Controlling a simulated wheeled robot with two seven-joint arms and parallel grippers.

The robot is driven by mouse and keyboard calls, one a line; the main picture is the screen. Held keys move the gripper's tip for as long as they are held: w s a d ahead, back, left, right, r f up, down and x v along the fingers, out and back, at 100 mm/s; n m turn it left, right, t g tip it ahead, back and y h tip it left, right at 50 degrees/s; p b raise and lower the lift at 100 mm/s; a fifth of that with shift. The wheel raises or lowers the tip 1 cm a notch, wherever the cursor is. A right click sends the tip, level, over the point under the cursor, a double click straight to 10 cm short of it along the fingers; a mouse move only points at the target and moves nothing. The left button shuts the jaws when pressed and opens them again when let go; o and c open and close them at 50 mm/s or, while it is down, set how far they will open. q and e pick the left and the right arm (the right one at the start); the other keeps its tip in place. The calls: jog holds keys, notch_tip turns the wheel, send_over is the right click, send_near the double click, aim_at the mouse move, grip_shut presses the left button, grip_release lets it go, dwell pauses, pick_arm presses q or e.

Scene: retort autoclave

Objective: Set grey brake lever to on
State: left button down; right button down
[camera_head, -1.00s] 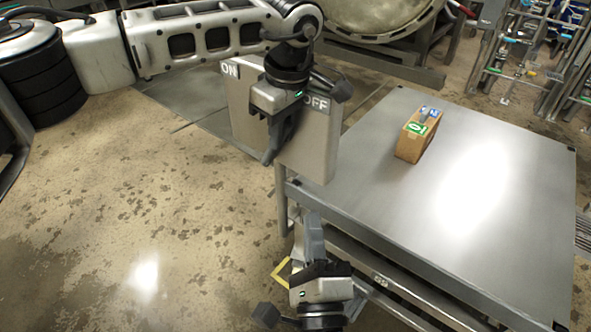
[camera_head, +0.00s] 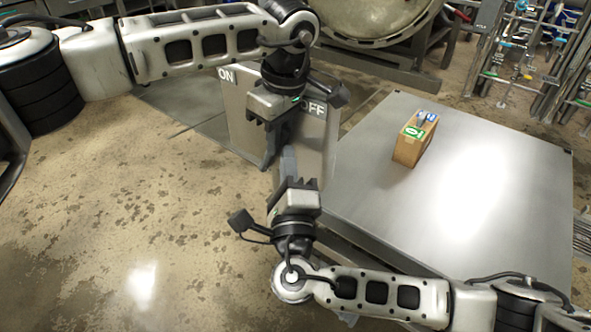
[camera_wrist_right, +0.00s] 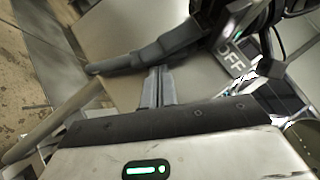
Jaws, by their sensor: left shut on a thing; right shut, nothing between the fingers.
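The grey brake panel (camera_head: 240,120) hangs at the table's left end, with ON at its left and OFF at its right. My left gripper (camera_head: 268,157) is in front of it, nearer the OFF side, fingers pointing down. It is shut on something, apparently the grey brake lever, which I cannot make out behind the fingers. My right gripper (camera_head: 288,158) is shut and empty, its tips close to the left fingers; I cannot tell whether they touch. The right wrist view shows the right fingers (camera_wrist_right: 156,85) near the dark left fingers (camera_wrist_right: 145,55) and OFF beyond.
A grey metal table (camera_head: 400,220) fills the right side. A brown box (camera_head: 408,150) with green and blue labels stands on it. A large round vessel (camera_head: 375,18) is behind, pipe racks (camera_head: 525,60) at back right. The floor at left is clear.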

pick_arm(q)
jog(key=shift+d, duration=0.1)
dwell(0.5)
jog(key=c, duration=1.4)
grip_release()
jog(key=shift+s+d, duration=0.1)
jog(key=shift+s, duration=0.05)
